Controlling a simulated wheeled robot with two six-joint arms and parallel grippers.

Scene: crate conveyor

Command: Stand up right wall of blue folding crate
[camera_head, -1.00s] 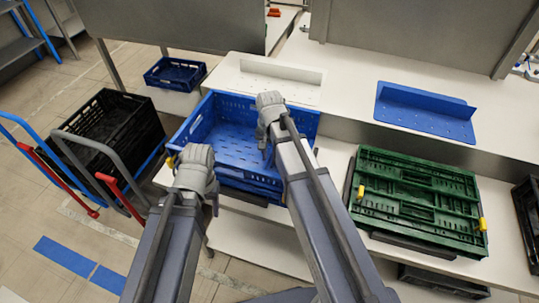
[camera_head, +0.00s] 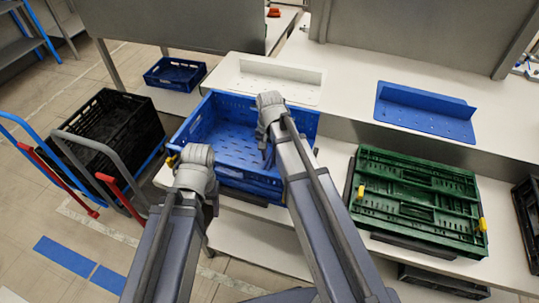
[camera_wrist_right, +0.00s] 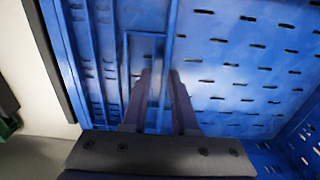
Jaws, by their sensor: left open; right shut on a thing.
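The blue folding crate (camera_head: 183,134) stands on the white bench in the head view, its perforated floor showing between the arms. Its back and left walls are up. My right gripper (camera_head: 268,157) reaches in over the crate's right side. In the right wrist view its fingers (camera_wrist_right: 162,92) are shut on the right wall (camera_wrist_right: 88,60), with the perforated floor to the right of them. My arm hides much of this wall in the head view, so its exact tilt is unclear. My left gripper (camera_head: 212,205) is open and empty at the crate's front left corner.
A folded green crate (camera_head: 415,200) lies to the right on the bench. A blue angled plate (camera_head: 425,112) and a white one (camera_head: 275,80) lie behind. Black crates (camera_head: 110,125) stand on a trolley at left, near a small blue crate (camera_head: 174,72).

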